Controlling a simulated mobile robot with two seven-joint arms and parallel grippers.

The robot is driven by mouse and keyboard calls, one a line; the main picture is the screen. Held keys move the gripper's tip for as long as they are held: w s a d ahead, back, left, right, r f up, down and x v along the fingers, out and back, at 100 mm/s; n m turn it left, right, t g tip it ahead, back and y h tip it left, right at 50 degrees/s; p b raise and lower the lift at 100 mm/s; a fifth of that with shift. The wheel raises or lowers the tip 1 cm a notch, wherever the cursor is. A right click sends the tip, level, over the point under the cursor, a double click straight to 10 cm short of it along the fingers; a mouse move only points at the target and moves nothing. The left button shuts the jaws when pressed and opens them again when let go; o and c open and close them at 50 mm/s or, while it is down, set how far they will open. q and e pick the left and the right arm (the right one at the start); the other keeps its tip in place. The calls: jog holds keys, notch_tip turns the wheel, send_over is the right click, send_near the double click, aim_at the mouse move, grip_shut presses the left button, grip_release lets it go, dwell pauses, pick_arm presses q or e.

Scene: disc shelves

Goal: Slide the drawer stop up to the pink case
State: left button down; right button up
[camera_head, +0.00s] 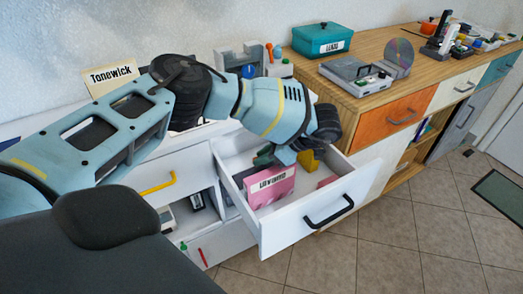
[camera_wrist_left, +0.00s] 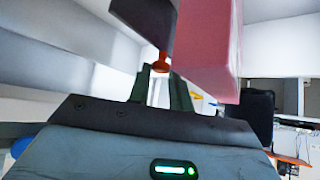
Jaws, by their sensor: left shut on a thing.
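The pink case (camera_head: 270,186) stands upright in the open white drawer, its label facing the front left. My left gripper (camera_head: 286,156) reaches down into the drawer just behind the case. In the left wrist view the left gripper (camera_wrist_left: 160,84) is shut on a small orange-red knob (camera_wrist_left: 161,62). The knob joins a dark plate, which looks like the drawer stop (camera_wrist_left: 143,22). The pink case (camera_wrist_left: 206,45) is close beside the plate on the right in that view; whether they touch I cannot tell. The stop is mostly hidden in the head view. My right gripper is not in view.
The drawer (camera_head: 305,222) also holds a yellow object (camera_head: 309,160), a green object (camera_head: 264,157) and a small pink-red piece (camera_head: 327,182). A wooden sideboard with a teal box (camera_head: 321,40) and a grey disc player (camera_head: 356,76) stands behind. Tiled floor is clear in front.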

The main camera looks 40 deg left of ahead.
pick_arm(q)
jog(key=shift+w+a, duration=0.1)
jog(key=shift+a, duration=0.1)
jog(key=c, duration=1.3)
grip_release()
jog(key=shift+o, duration=0.2)
jog(key=shift+d, duration=0.1)
jog(key=v, duration=0.7)
jog(key=shift+d+r, duration=0.25)
jog(key=shift+r, duration=0.05)
